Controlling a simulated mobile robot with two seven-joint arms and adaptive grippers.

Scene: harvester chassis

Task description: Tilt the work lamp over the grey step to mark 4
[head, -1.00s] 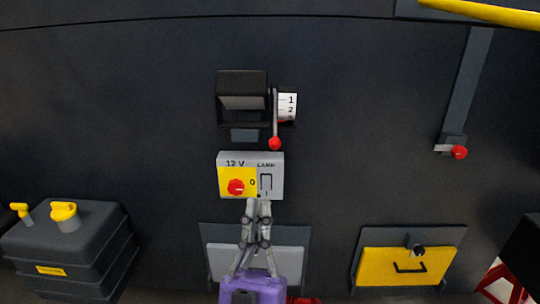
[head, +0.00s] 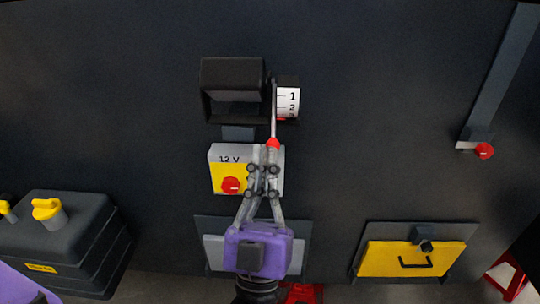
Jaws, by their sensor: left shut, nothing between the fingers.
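The black work lamp (head: 233,75) is on the dark wall above the grey step (head: 213,249). A white dial (head: 288,102) at its right side shows 1, 2 and part of a further figure, with a red line at its lower edge. A thin lever hangs beside the dial and ends in a red knob (head: 273,143). My left gripper (head: 269,150) is shut and empty, its fingertips at the knob's lower side; whether they touch it I cannot tell. It hides part of the step.
A grey and yellow 12 V switch box (head: 217,154) with a red rotary knob sits just behind my fingers. A dark tank (head: 75,225) with yellow caps stands at left. A yellow hatch (head: 405,258) and a red-knobbed lever (head: 484,151) are at right.

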